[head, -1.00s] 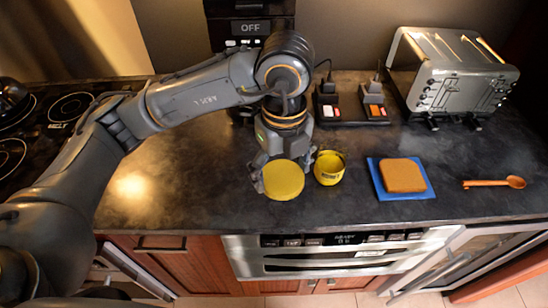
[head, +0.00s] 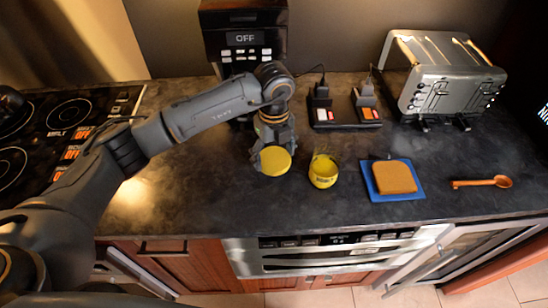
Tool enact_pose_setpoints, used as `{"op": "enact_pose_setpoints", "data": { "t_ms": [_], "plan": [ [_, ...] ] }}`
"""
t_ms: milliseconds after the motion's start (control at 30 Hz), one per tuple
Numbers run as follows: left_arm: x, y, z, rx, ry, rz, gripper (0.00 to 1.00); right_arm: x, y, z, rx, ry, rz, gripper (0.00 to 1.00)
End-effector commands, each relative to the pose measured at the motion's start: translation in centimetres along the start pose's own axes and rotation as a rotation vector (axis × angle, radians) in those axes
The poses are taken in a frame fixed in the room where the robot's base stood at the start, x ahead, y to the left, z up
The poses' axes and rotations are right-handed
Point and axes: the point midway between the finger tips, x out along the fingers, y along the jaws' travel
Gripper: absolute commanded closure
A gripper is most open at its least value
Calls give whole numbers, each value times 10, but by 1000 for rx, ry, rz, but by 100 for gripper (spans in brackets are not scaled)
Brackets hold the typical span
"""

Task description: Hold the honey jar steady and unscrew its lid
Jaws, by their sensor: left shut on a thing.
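The honey jar (head: 323,173) stands upright on the dark counter, yellow with dark lettering, and its top looks open. A round yellow lid (head: 277,161) is in my left gripper (head: 272,150), to the left of the jar and apart from it. The left gripper is shut on the lid; its fingers are partly hidden behind it. I cannot tell how far the lid is above the counter. No gripper holds the jar. My right gripper is not in view.
A blue board (head: 408,193) with a slice of bread (head: 395,176) lies right of the jar, then a wooden spoon (head: 482,183). A power strip (head: 345,124), a toaster (head: 440,90) and a coffee machine (head: 243,45) stand behind. The counter's front left is clear.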

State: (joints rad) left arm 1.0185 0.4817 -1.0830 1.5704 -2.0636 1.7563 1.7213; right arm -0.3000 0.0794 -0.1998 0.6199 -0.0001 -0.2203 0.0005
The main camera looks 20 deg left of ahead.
Motion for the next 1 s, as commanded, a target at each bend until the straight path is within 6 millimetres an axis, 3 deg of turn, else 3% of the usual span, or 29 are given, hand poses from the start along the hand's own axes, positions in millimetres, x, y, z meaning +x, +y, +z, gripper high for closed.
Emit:
{"op": "enact_pose_setpoints", "data": {
  "t_ms": [167,400,733,767,800,867,1000],
  "plan": [
    [9,-4,7,-1,0,2,60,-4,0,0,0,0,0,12],
    [39,-4,6,0,1,1,60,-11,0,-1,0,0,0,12],
    [44,-4,6,0,-1,0,60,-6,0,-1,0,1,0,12],
    [44,-4,6,0,-1,0,21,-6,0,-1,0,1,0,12],
    [43,-4,6,0,-1,0,12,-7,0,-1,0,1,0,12],
    [43,-4,6,0,-1,0,0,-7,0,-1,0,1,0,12],
    [43,-4,6,-1,-1,0,0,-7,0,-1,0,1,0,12]
  ]
}}
